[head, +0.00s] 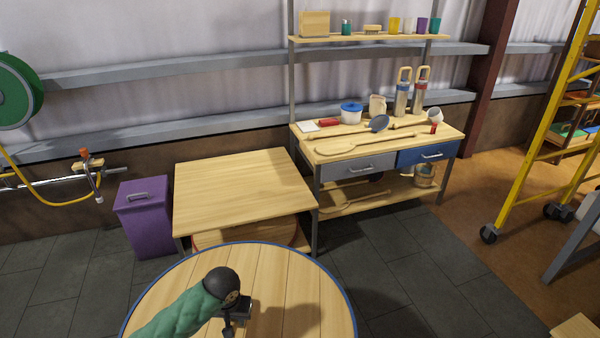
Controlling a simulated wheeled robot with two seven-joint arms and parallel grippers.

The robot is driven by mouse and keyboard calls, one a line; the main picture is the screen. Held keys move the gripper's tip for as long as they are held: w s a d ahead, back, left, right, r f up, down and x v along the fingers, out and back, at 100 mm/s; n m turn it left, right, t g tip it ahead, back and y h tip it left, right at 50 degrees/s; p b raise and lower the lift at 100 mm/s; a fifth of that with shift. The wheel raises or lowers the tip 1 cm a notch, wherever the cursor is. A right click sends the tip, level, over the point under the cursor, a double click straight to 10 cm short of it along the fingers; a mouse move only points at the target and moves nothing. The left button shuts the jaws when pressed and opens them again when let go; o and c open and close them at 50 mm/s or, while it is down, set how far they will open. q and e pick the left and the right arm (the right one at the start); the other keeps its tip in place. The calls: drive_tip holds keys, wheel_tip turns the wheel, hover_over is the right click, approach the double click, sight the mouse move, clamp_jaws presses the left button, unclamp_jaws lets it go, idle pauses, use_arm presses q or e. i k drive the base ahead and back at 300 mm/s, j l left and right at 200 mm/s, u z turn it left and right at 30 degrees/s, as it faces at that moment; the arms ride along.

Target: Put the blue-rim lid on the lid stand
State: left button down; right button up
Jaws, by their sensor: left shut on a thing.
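The blue-rim lid (297,283) is a large round wooden board with a thin blue edge, at the bottom of the head view and cut off by its lower border. My left gripper (237,318) is over the lid's middle and shut on it. The fingertips and the gripped part are mostly hidden by my wrist. A low wooden table-like stand (244,180) with a bare top is just beyond the lid; it looks like the lid stand. The lid overlaps its front in the picture. My right gripper is out of view.
A round reddish-rimmed wooden thing (280,234) shows partly under the stand's top. A purple bin (144,218) is left of the stand. A workbench (345,152) with utensils and jars is right of it. A yellow wheeled ladder (535,150) stands at the right. Dark floor tiles (420,280) are clear.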

sight(239, 182)
drive_tip(key=i, duration=1.15)
drive_tip(key=i+l+u, duration=0.1)
drive_tip(key=i, duration=0.45)
drive_tip(key=i+l+u, duration=0.15)
drive_tip(key=i, duration=0.4)
drive_tip(key=i+l+u, duration=0.25)
drive_tip(key=i, duration=0.2)
drive_tip(key=i+l+u, duration=0.25)
drive_tip(key=i, duration=0.2)
